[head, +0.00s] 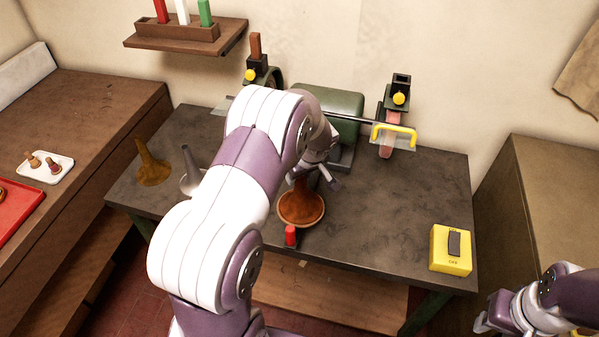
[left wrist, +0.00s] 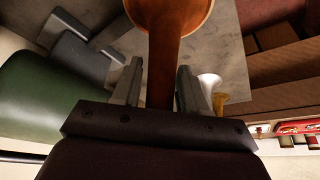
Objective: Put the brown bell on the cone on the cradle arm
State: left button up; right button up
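The brown bell (head: 302,210) stands flare down on the dark bench, its narrow stem pointing up. My left gripper (head: 318,177) is over it, with its fingers spread on either side of the stem. In the left wrist view, the bell's stem (left wrist: 163,75) runs between the two fingers, with a small gap visible at the left finger; the gripper (left wrist: 160,88) looks open. My right gripper (head: 490,322) is at the lower right corner, partly cut off, and its finger opening is unclear. I cannot make out the cradle arm's cone; my left arm covers part of the bench fixture.
A gold bell (head: 152,172) and a silver bell (head: 188,182) stand left on the bench. A green machine (head: 335,108) and a clamp post with a yellow knob (head: 399,98) are behind. A small red cylinder (head: 291,235) and a yellow switch box (head: 450,262) are in front.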

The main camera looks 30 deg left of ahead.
pick_arm(q)
jog(key=shift+o, duration=0.9)
jog(key=shift+r, duration=0.2)
jog(key=shift+d+r, duration=0.1)
jog(key=shift+r, duration=0.1)
jog(key=b+v, duration=0.3)
jog(key=v, duration=0.8)
jog(key=s+d+f+m+h, duration=0.1)
jog(key=s+d+f+m, duration=0.1)
jog(key=s, duration=0.4)
jog(key=s+d+f+m+h, duration=0.1)
jog(key=s+d+f+m, duration=0.1)
jog(key=s+d+m, duration=0.2)
jog(key=s+d+f+m+g+h, duration=0.1)
jog(key=s+d+f+m, duration=0.1)
jog(key=s+m, duration=0.4)
jog(key=shift+s+d+h, duration=0.4)
jog(key=shift+s+d, duration=0.05)
jog(key=shift+s, duration=0.6)
jog(key=shift+w, duration=0.1)
